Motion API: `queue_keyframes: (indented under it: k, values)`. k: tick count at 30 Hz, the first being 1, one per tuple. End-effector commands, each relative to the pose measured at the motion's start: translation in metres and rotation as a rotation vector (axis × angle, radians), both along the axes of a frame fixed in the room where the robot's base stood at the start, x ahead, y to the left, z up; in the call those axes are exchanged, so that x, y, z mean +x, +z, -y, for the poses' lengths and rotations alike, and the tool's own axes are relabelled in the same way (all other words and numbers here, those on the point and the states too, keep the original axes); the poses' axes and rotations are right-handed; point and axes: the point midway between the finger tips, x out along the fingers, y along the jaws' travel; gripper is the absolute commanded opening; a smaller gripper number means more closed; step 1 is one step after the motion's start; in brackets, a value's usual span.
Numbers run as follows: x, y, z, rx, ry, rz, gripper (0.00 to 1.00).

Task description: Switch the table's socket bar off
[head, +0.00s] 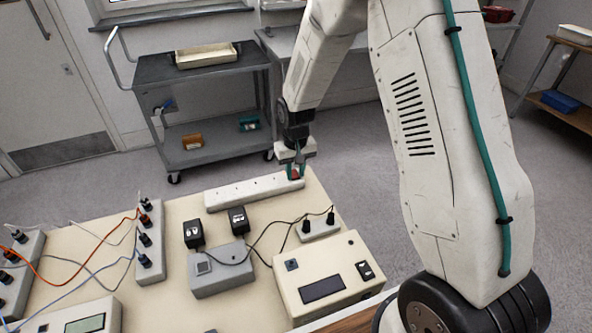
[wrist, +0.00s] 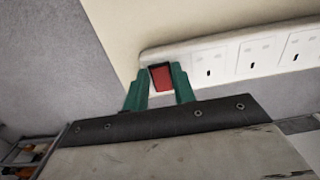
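The white socket bar (head: 240,193) lies along the far edge of the table (head: 170,240). In the wrist view, the bar (wrist: 228,58) runs to the upper right, with several empty sockets. A red rocker switch (wrist: 161,77) in a dark frame sits at its end; the red also shows in the head view (head: 294,174). My gripper (head: 292,171) points down over that right end. Its green fingers (wrist: 160,82) are apart, one on each side of the switch in the wrist view. Nothing is held. I cannot tell whether the fingers touch the bar, or which way the rocker is tilted.
Two black adapters (head: 193,234) (head: 239,221), a grey box (head: 220,270), a small two-plug block (head: 318,226) and a beige instrument (head: 325,278) stand nearer on the table. Cabled strips (head: 150,245) are on the left. A grey cart (head: 205,70) stands behind on open floor.

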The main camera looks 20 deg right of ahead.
Motion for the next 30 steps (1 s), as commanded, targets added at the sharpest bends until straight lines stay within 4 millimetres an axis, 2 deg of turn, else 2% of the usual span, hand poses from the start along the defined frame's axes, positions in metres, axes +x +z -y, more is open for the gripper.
queue_keyframes:
  k: [1, 2, 3, 8, 19, 30]
  values:
    - [0.0, 0.0001, 0.0, 0.0, 0.0, 0.0, 0.11]
    - [0.0, 0.0001, 0.0, 0.0, 0.0, 0.0, 0.03]
    - [0.0, 0.0001, 0.0, 0.0, 0.0, 0.0, 0.0]
    - [0.0008, 0.0001, 0.0, 0.0, 0.0, -0.012, 0.0]
    - [0.0078, 0.0015, 0.0, 0.0, -0.001, -0.234, 0.0]
    - [0.0078, 0.0026, -0.0001, 0.0, -0.001, -0.26, 0.0]
